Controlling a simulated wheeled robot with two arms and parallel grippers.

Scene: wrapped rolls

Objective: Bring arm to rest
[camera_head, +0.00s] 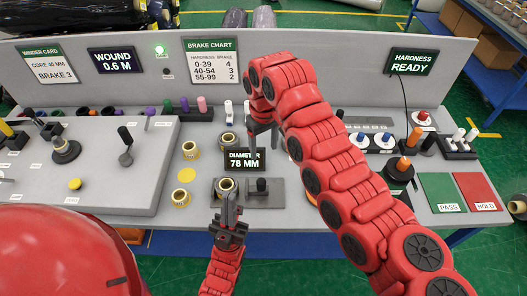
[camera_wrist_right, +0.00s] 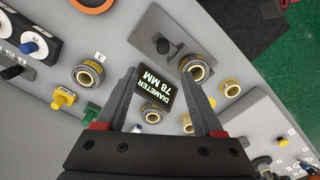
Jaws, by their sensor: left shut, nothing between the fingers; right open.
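My left gripper (camera_head: 229,199) is shut and empty at the front edge of the grey bench, in front of a small yellow-ringed roll (camera_head: 226,184) that it partly covers. I cannot tell whether they touch. My right arm reaches in from the lower right and bends down over the bench middle. My right gripper (camera_head: 262,137) is open above the area behind the diameter display (camera_head: 244,160). In the right wrist view the open fingers (camera_wrist_right: 160,90) have nothing held between them; the display (camera_wrist_right: 149,87) shows beyond them.
More small rolls (camera_head: 184,199) stand left of the display; several also show in the right wrist view (camera_wrist_right: 88,73). A control panel (camera_head: 90,165) with knobs lies at left. Green PASS (camera_head: 441,192) and red HOLD (camera_head: 477,191) pads lie at right. An upright sign panel (camera_head: 290,48) closes the back.

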